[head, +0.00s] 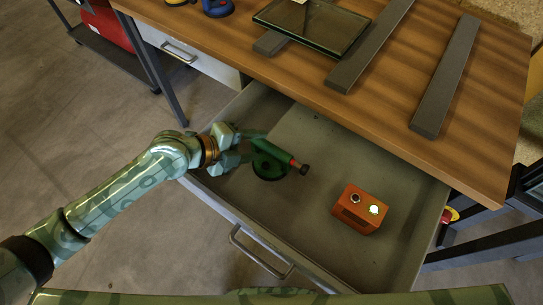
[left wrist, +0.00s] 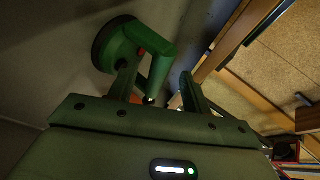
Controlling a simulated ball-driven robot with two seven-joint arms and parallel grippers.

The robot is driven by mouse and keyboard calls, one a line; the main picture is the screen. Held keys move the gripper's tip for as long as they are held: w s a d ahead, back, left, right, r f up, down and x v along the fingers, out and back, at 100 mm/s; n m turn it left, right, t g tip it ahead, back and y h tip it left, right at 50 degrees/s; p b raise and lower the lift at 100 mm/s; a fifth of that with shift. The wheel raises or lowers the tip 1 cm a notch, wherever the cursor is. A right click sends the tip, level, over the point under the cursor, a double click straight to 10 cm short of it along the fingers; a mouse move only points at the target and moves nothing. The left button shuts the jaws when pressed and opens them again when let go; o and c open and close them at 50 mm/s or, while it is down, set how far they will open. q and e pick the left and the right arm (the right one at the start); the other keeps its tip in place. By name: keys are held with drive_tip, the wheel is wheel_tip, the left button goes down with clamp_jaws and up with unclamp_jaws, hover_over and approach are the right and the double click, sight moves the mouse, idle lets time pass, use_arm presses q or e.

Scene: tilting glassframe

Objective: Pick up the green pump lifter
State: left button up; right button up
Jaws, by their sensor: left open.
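The green pump lifter (head: 270,163) lies in the open drawer, towards its left side. It has a dark round suction pad and a green cylinder with a red band and black knob pointing right. My left gripper (head: 262,146) is at its left end, fingers open and reaching to the lifter. In the left wrist view the lifter's green body (left wrist: 160,50) shows past the fingertips of the left gripper (left wrist: 158,82), with its handle part seen between the two fingers. I cannot tell whether the fingers touch it. My right gripper is not in view.
The drawer (head: 325,140) is pulled out under a wooden table (head: 300,75). Grey bars and a glass pane (head: 315,25) lie on the table. The table's front edge overhangs the drawer's back.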

use_arm(q)
drive_tip(key=shift+w+d+f, duration=0.25)
drive_tip(key=shift+d+f, duration=0.15)
drive_tip(key=shift+d, duration=0.05)
drive_tip(key=shift+r, duration=0.1)
drive_tip(key=shift+c, duration=0.3)
clamp_jaws()
